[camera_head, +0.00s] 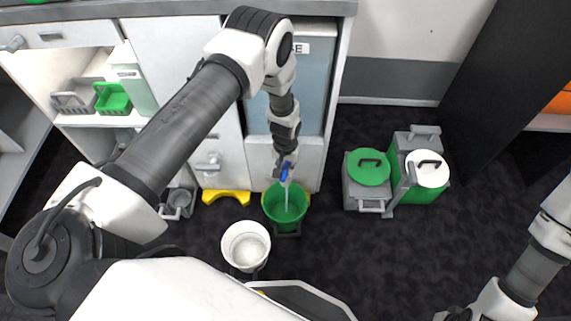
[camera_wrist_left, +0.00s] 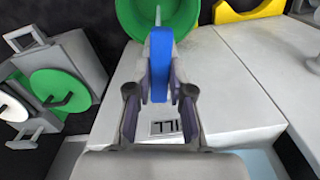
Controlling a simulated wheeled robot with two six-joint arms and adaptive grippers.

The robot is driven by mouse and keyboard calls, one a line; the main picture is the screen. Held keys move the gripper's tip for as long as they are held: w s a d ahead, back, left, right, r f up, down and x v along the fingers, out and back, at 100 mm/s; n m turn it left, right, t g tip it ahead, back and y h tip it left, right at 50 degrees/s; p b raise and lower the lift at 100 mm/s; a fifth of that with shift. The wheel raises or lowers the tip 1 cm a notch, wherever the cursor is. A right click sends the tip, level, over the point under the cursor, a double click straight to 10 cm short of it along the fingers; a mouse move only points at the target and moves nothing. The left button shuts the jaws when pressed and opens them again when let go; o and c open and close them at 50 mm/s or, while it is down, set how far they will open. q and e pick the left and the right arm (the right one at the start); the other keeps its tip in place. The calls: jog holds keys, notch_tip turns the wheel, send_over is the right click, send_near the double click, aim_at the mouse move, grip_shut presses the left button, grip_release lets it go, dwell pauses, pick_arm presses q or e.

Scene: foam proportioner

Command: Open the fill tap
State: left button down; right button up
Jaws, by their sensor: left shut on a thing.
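The fill tap has a blue lever (camera_head: 285,174) low on the front of the pale cabinet, above a green bucket (camera_head: 269,205). My left gripper (camera_head: 287,160) is at the tap. In the left wrist view the blue lever (camera_wrist_left: 160,66) stands between the fingers of my left gripper (camera_wrist_left: 160,85), which is shut on it. A thin pale stream (camera_head: 286,197) runs from the tap down into the bucket; its top also shows in the wrist view (camera_wrist_left: 158,16). The spout is mostly hidden by the lever and gripper. My right arm is at the lower right, its fingers out of frame.
A white bucket (camera_head: 246,244) stands left of and nearer than the green one. Yellow floor blocks (camera_head: 226,196) sit by the cabinet. Green and grey lidded containers (camera_head: 368,168) stand to the right. Dark floor is clear between them and my right arm.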

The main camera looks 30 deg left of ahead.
aim_at(285, 169)
pick_arm(q)
jog(key=shift+n, duration=1.3)
jog(key=shift+p, duration=0.3)
jog(key=c, duration=1)
grip_release()
jog(key=shift+c, duration=0.2)
notch_tip(285, 169, up, 12)
